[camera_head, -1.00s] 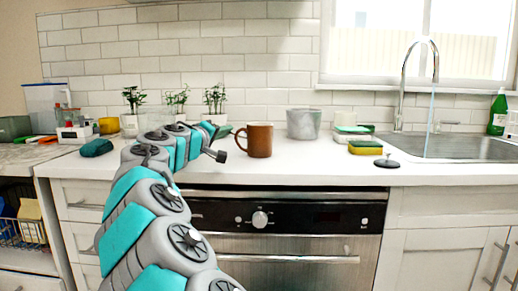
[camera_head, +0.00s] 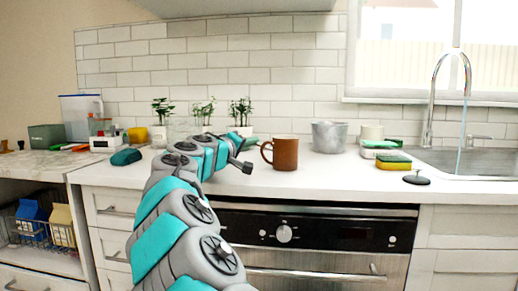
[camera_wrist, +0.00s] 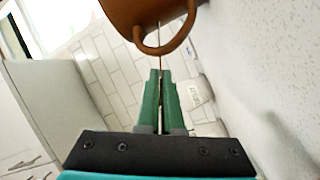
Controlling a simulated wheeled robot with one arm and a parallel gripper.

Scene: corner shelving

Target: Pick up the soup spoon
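I cannot make out a soup spoon for certain in either view. My gripper (camera_wrist: 160,75) has two green fingers lying close together, with only a narrow gap between them. A thin brownish line runs from the fingertips towards the mug's handle in the wrist view; I cannot tell whether it is a utensil. In the head view my gripper (camera_head: 251,141) is mostly hidden behind my wrist, above the counter, left of the mug. The brown mug (camera_head: 285,154) stands on the counter. It also shows in the wrist view (camera_wrist: 136,12), its handle just beyond the fingertips.
The white counter (camera_head: 330,178) also holds several potted plants, a grey pot (camera_head: 329,137), sponges (camera_head: 393,162) and a black sink plug (camera_head: 416,179). A teal object (camera_head: 125,157) lies at left. The sink (camera_head: 465,160) is at right, its tap running. The oven (camera_head: 310,235) is below.

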